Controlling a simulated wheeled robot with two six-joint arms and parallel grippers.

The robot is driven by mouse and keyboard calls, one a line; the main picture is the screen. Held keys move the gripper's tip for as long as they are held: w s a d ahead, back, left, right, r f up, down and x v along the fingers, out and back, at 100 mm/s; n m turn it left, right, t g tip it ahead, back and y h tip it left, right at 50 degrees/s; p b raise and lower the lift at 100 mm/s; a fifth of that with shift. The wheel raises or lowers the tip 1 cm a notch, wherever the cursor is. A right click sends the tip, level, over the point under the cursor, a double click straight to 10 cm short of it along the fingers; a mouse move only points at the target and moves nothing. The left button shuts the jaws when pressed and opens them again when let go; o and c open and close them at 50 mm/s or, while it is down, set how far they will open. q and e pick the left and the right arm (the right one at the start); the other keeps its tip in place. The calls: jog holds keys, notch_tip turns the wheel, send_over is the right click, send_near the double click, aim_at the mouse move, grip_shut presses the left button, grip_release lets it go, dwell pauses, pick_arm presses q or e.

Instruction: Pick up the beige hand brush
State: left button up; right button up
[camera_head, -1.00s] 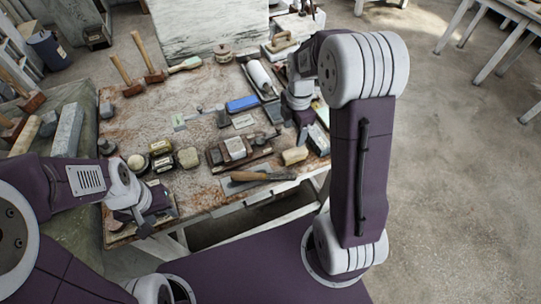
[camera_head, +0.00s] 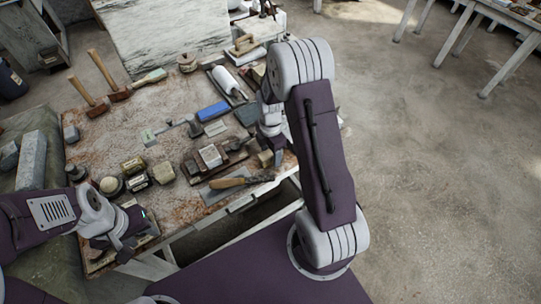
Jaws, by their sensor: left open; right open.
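A brush-like tool with a pale greenish-beige end (camera_head: 150,77) lies at the back left of the worktable, beside the mallets. It is small here, and I cannot tell for certain that it is the beige hand brush. My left gripper (camera_head: 124,248) is open and empty over the table's front left corner, well away from it. My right gripper (camera_head: 278,156) points down at the table's right edge, open, close to a small yellowish block (camera_head: 265,158). My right arm partly hides that edge.
The worktable (camera_head: 110,150) is crowded. A wooden-handled tool (camera_head: 232,182) lies at the front edge. Open floor (camera_head: 430,170) lies to the right.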

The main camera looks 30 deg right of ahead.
jog(key=shift+f, duration=0.2)
grip_shut()
jog(key=shift+r, duration=0.15)
jog(key=shift+r, duration=0.3)
jog(key=r, duration=0.3)
jog(key=shift+s+d+r, duration=0.25)
jog(key=shift+s+r, duration=0.1)
jog(key=shift+r, duration=0.05)
jog(key=s+d+r+b, duration=0.1)
jog(key=s+d+r, duration=0.3)
jog(key=s, duration=0.6)
notch_tip(320, 180, up, 2)
jog(key=shift+d+r, duration=0.2)
